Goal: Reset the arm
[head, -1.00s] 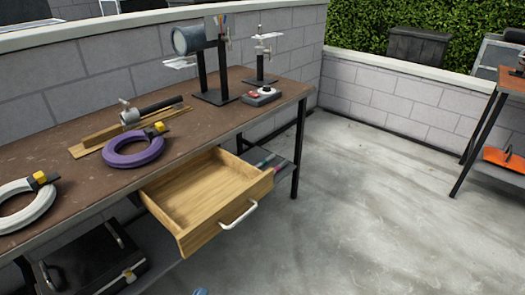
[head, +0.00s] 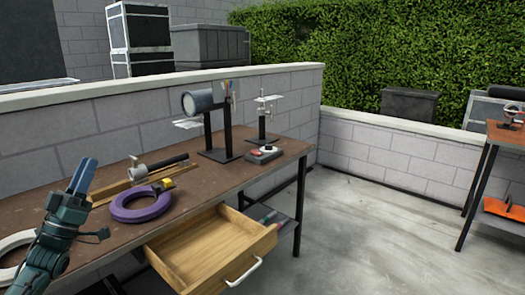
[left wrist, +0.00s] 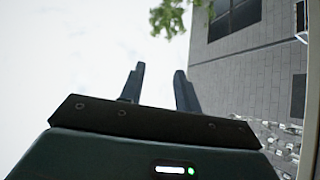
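My left gripper (head: 84,176) is raised at the left of the head view, fingers pointing up, in front of the workbench (head: 215,180). In the left wrist view my left gripper (left wrist: 158,78) has its two fingers apart with only pale sky between them, so it is open and empty. My right gripper is in neither view.
A wooden drawer (head: 212,250) stands pulled out under the bench. On the bench are a purple ring (head: 141,205), a white ring (head: 10,250) partly behind my arm, a black stand (head: 209,130) and a button box (head: 264,154). Open concrete floor (head: 380,225) lies to the right.

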